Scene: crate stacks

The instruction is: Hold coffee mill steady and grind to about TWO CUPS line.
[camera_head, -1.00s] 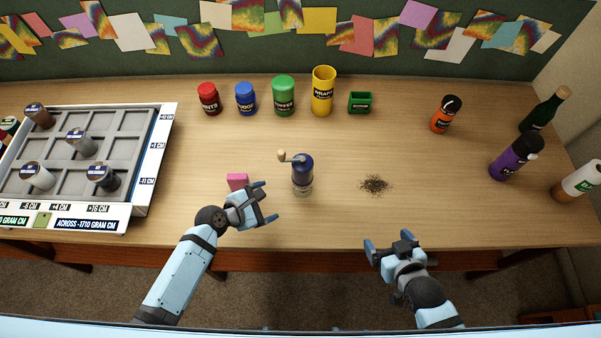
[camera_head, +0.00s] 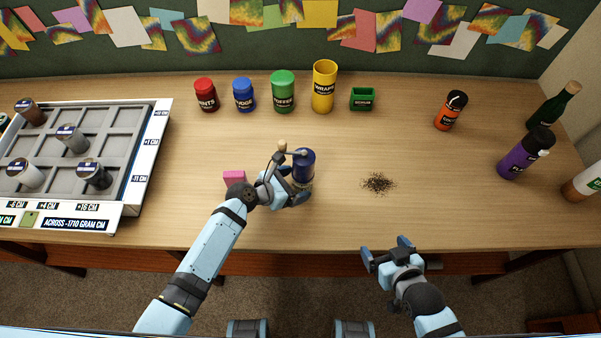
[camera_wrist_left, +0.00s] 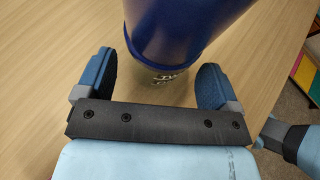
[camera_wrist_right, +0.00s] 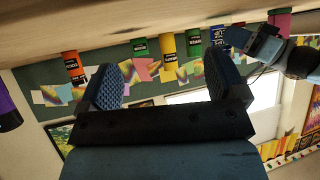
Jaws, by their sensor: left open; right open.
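The coffee mill (camera_head: 304,165) stands upright on the table, with a dark blue body and a crank with a tan knob at its top. Its blue body and clear lower part with markings also show in the left wrist view (camera_wrist_left: 185,30); the level inside cannot be read. My left gripper (camera_head: 291,187) is open, with its fingers (camera_wrist_left: 165,85) on either side of the mill's lower part and a gap visible. My right gripper (camera_head: 387,250) is open and empty by the table's front edge, away from the mill.
A dark pile of grounds (camera_head: 378,183) lies right of the mill. Labelled jars (camera_head: 283,95) and a green box (camera_head: 362,99) line the back. Bottles (camera_head: 525,152) stand at right, a compartment tray (camera_head: 150,165) at left.

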